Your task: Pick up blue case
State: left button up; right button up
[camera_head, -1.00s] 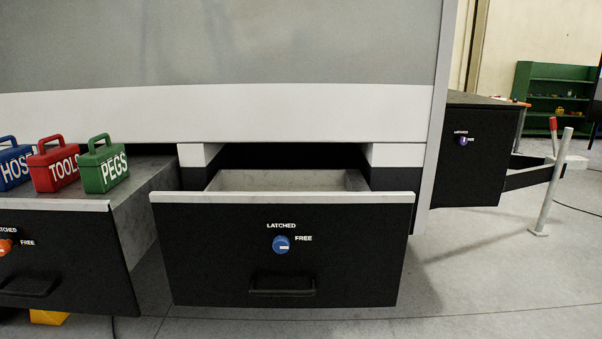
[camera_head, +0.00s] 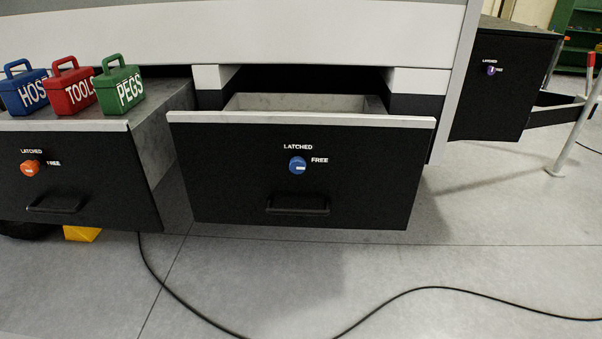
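The blue case (camera_head: 26,92) stands upright at the far left of the head view, on top of the left black unit (camera_head: 80,180). It has a handle on top and white lettering that reads "HOS", with the rest hard to make out. A red case (camera_head: 71,90) marked "TOOLS" stands just to its right, and a green case (camera_head: 119,88) marked "PEGS" is right of that. Neither of my grippers is in view.
A black drawer (camera_head: 360,185) with a blue knob (camera_head: 297,165) stands pulled out in the middle. The left unit has an orange knob (camera_head: 30,168). A black cable (camera_head: 400,296) lies across the open grey floor. A metal post (camera_head: 575,135) stands at the right.

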aim_at(23, 93)
jog(key=u, duration=2.45)
jog(key=i, duration=5.1)
jog(key=z, duration=2.95)
